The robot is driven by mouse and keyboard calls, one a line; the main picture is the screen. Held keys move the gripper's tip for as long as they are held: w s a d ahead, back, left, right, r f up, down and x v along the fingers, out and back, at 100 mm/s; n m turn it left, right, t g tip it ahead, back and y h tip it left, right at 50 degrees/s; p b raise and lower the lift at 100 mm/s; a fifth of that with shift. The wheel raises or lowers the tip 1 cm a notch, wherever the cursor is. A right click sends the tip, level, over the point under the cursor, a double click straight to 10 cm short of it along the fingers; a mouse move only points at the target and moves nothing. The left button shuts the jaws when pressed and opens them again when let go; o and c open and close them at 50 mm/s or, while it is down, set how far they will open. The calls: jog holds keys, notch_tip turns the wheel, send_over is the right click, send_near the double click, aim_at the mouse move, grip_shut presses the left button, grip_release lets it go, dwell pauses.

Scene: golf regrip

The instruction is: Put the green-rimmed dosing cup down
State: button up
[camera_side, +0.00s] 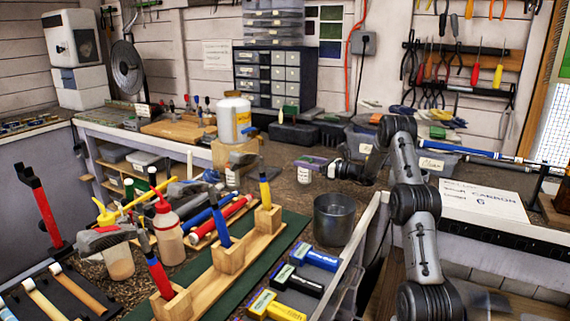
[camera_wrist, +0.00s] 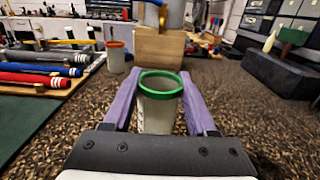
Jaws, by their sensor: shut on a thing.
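The green-rimmed dosing cup (camera_wrist: 158,112) is whitish and translucent and stands upright between the two purple fingers of my gripper (camera_wrist: 160,103) in the wrist view. My gripper is shut on it, with a finger along each side. In the side view the cup (camera_side: 304,175) shows small and pale below the fingers of my gripper (camera_side: 306,164). It is low over the brown speckled bench top (camera_wrist: 240,115). I cannot tell whether its base touches the bench. Its lower part is hidden by my gripper in the wrist view.
An orange-rimmed cup (camera_wrist: 116,58) stands ahead to the left. A wooden block (camera_wrist: 158,48) carrying a white canister (camera_side: 234,118) is straight ahead. Grips (camera_wrist: 38,80) lie at left, a dark case (camera_wrist: 284,72) at right. A metal bucket (camera_side: 334,220) stands nearer the side camera.

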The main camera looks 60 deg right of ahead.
jog(key=shift+s+f+h, duration=0.3)
jog(key=shift+s+f, duration=0.05)
jog(key=shift+f, duration=0.15)
jog(key=shift+s+a+m, duration=0.1)
jog(key=shift+a+m, duration=0.1)
jog(key=shift+m, duration=0.1)
jog(key=w+a+r, duration=0.1)
jog(key=a+r, duration=0.5)
jog(key=a, duration=0.3)
jog(key=a+r, duration=0.6)
jog(key=a, duration=0.3)
jog(key=shift+w+d+f, duration=1.1)
jog(key=shift+w+f, duration=0.95)
jog(key=shift+f, duration=0.05)
jog(key=shift+w+d+f, duration=1.1)
jog(key=shift+w+f, duration=0.95)
jog(key=shift+w, duration=0.05)
jog(key=shift+w+d+f, duration=1.1)
jog(key=shift+w+f, duration=0.95)
jog(key=shift+f, duration=0.05)
jog(key=shift+f, duration=0.1)
jog(key=o, duration=1.3)
jog(key=shift+o, duration=0.2)
